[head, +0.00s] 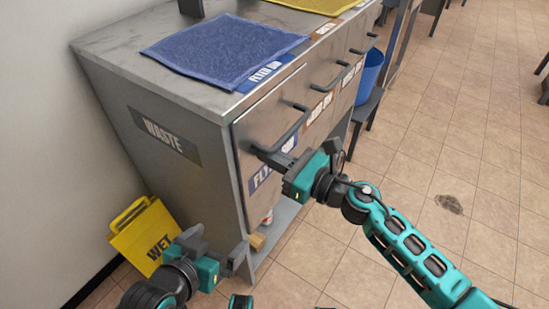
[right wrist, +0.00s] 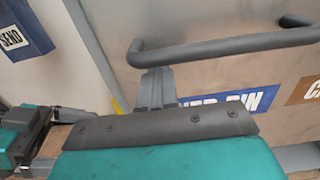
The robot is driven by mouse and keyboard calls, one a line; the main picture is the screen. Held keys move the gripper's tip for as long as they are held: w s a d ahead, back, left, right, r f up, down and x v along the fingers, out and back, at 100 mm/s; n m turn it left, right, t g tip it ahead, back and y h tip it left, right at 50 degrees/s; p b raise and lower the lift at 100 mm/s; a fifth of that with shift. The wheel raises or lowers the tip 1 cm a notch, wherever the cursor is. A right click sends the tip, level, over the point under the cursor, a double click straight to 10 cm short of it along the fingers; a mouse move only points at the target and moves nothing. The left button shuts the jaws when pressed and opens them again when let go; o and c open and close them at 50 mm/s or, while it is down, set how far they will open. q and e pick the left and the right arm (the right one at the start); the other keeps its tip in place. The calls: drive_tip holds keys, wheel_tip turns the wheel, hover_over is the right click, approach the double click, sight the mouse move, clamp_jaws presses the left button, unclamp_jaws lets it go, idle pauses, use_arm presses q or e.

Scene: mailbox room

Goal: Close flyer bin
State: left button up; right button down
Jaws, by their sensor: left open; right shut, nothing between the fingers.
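The flyer bin front (head: 249,135) is the nearest panel of the grey metal cabinet, with a dark bar handle (head: 292,128) and a blue label. Its panel looks nearly flush; I cannot tell whether a small gap is left. My right gripper (head: 262,153) is shut and empty, its tip at the panel just below the handle; contact is unclear. In the right wrist view the fingers (right wrist: 153,90) point at the panel, with the handle bar (right wrist: 215,45) across their tip and part of the flyer bin label (right wrist: 235,102) beside them. My left gripper (head: 217,246) is open and empty, low near the cabinet's front corner.
A blue mat (head: 225,50) and a yellow mat (head: 310,4) lie on the cabinet top. A yellow wet-floor sign (head: 145,235) leans at the cabinet's left side. The tiled floor (head: 480,160) at right is mostly clear.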

use_arm(q)
drive_tip(key=shift+w+a, duration=0.15)
drive_tip(key=shift+a, duration=0.05)
use_arm(e)
drive_tip(key=shift+w+a+r, duration=0.1)
drive_tip(key=shift+w+a, duration=0.15)
drive_tip(key=shift+a, duration=0.25)
drive_tip(key=shift+r, duration=0.1)
